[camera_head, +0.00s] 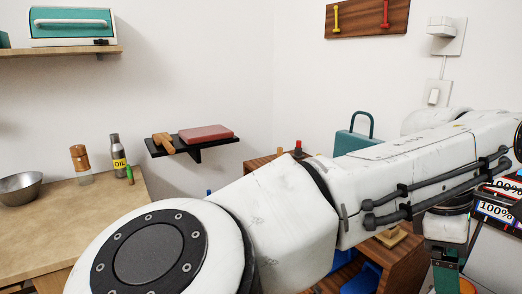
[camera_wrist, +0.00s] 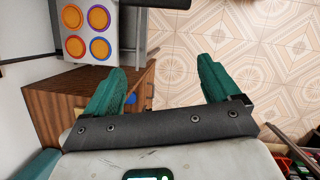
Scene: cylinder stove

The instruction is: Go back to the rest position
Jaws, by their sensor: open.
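My gripper (camera_wrist: 157,88) shows in the wrist view with its two green fingers spread wide apart. It is open, and nothing is between the fingers. Below and beyond it is the patterned tile floor. In the head view my white arm stretches across the lower middle to the right edge. The fingers cannot be made out clearly there.
A wooden cabinet (camera_wrist: 60,100) stands close to the left finger, with a panel of coloured circles (camera_wrist: 86,32) above it. In the head view a counter (camera_head: 75,215) with a metal bowl (camera_head: 20,188) is left. A black shelf (camera_head: 190,148) hangs on the wall.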

